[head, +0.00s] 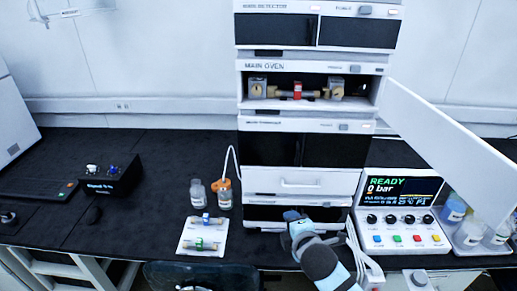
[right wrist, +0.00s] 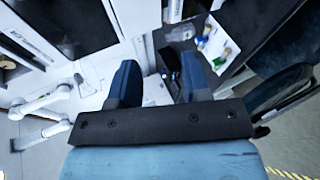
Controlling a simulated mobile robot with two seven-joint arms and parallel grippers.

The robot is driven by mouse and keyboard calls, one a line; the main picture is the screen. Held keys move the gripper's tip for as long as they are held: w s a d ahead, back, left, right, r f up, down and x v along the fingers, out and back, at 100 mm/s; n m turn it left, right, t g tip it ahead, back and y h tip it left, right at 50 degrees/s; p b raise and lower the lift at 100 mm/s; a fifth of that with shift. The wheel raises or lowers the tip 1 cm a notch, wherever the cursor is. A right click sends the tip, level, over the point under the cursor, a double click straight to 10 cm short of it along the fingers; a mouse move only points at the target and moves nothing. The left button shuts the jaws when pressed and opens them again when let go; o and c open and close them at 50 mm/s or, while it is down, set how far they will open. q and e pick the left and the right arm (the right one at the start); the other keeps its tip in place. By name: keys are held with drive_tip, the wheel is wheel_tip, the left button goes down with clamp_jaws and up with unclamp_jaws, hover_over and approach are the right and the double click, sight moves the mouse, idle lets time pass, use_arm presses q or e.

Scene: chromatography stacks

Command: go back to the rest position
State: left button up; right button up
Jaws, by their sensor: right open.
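My right gripper (head: 292,216) is in front of the lowest bay of the instrument stack, with its arm coming up from the bottom right. In the right wrist view its two dark fingers (right wrist: 158,75) are spread apart with nothing seen between them. My left gripper is not in view. The main oven (head: 312,69) is open, and a column with a red clip (head: 298,90) lies inside between two metal-and-brass fittings. Its white door (head: 455,135) is swung out to the right.
A white tray (head: 187,239) with two columns, one blue-banded and one green-banded, lies on the black bench. Two bottles (head: 198,193) stand behind it. A control panel (head: 403,236) reading READY 0 bar is right of the stack, beside a bin of bottles (head: 478,238).

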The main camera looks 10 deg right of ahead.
drive_tip(key=s+d+f+m+g+y, duration=0.1)
drive_tip(key=s+f+m, duration=0.7)
drive_tip(key=s, duration=0.3)
drive_tip(key=s+d+f+m+g+y, duration=0.1)
drive_tip(key=s+f+m, duration=0.7)
drive_tip(key=s, duration=0.4)
drive_tip(key=shift+s+d+f, duration=0.3)
drive_tip(key=shift+f, duration=0.35)
